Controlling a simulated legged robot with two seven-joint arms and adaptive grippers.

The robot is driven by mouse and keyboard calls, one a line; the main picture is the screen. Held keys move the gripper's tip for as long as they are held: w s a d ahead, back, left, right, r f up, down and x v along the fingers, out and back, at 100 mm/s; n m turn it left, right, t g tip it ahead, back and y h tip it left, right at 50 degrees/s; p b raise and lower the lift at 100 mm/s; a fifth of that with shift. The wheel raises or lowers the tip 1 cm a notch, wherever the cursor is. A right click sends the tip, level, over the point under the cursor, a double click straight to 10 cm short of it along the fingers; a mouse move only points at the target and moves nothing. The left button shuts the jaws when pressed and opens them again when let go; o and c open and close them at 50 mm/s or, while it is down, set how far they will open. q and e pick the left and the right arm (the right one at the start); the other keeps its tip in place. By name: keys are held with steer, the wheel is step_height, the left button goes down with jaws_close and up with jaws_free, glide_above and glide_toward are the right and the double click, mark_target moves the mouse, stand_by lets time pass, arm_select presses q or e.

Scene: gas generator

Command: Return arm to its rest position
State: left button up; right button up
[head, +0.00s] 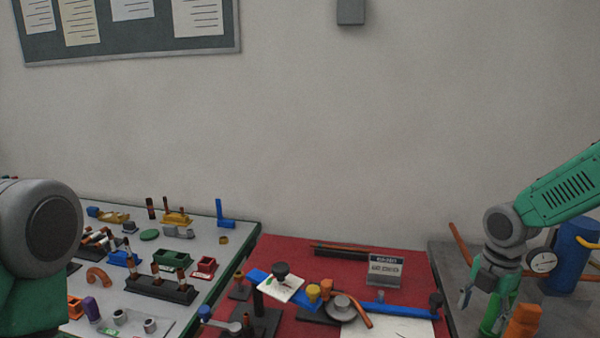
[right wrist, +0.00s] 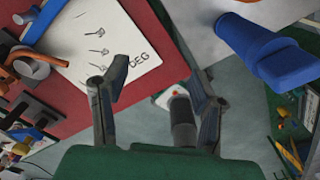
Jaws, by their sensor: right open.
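My right gripper (head: 481,299) hangs down from the green arm at the right of the head view, over the grey table top. In the right wrist view its two fingers (right wrist: 157,85) stand apart with nothing held between them. A dark cylinder (right wrist: 183,122) shows between the fingers, apparently behind them; I cannot tell what it belongs to. Part of my left arm, a grey joint with a green link, shows at the left edge of the head view. My left gripper is out of view.
A red mat (head: 285,254) holds a blue bar, a sign (head: 385,270) and small parts. A blue cylinder (head: 572,255) and round gauge (head: 542,262) stand close right of my right gripper. A grey table (head: 200,212) with several parts is left.

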steer(key=s+a+f+m+y, duration=0.2)
steer(key=s+a+f+m, duration=0.8)
steer(key=s+a+f, duration=0.3)
steer(key=s+f+m+h, duration=0.1)
steer(key=s+f+m, duration=0.2)
steer(key=s+m, duration=0.4)
steer(key=s+f+m+h, duration=0.1)
steer(key=s+f+m, duration=0.2)
steer(key=s+m, duration=0.45)
arm_select(q)
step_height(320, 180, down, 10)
steer(key=b, duration=0.9)
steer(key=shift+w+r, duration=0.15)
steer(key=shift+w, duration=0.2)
arm_select(e)
step_height(320, 180, down, 9)
steer(key=s+n, duration=0.1)
steer(key=n, duration=0.1)
steer(key=shift+d+t, duration=0.15)
steer(key=shift+t, duration=0.15)
